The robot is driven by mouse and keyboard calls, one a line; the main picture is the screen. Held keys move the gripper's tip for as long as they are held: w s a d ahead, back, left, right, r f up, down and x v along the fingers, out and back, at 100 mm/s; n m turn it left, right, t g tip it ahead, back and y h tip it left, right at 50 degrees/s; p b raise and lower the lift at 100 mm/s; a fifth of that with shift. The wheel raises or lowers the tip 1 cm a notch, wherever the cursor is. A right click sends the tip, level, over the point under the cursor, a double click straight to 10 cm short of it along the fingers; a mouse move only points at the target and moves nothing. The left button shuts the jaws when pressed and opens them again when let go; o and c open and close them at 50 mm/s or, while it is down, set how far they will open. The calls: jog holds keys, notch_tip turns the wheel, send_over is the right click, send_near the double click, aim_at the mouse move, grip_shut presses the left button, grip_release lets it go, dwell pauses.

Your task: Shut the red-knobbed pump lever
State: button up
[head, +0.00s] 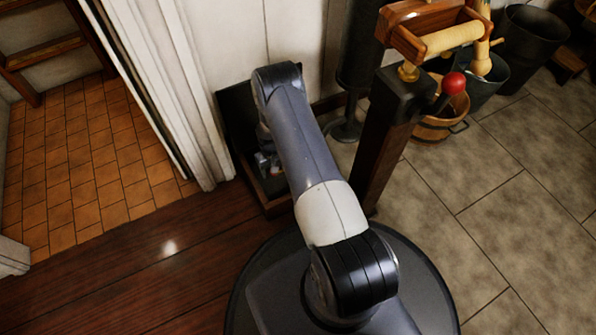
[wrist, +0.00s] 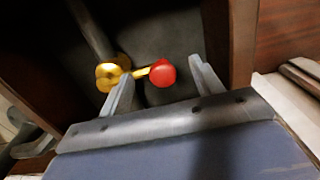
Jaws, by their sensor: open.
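In the wrist view, a red round knob (wrist: 161,72) sits on the end of a short brass lever (wrist: 141,72). The lever runs left to a brass, lobed hub (wrist: 112,73) on a grey pipe. My gripper (wrist: 162,69) is open, with one finger at each side of the knob; the left finger overlaps the lever in the picture. I cannot tell whether either finger touches. In the head view my gripper (head: 268,163) is down inside a dark open box, mostly hidden by my arm, with a small bit of red beside it.
The dark box (head: 277,208) has wooden walls close around my gripper. A wooden post (head: 384,150) stands just right of my arm, with another red ball (head: 454,82) near its top. A wooden bucket (head: 436,128) stands behind.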

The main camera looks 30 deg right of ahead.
notch_tip(320, 180, up, 10)
jog(key=p, duration=0.4)
jog(key=shift+w+a+r+p, duration=0.15)
jog(key=shift+w+r+p, duration=0.05)
jog(key=shift+p, duration=0.2)
notch_tip(320, 180, down, 11)
jog(key=b, duration=0.5)
jog(key=shift+w+b, duration=0.1)
jog(key=shift+b, duration=0.3)
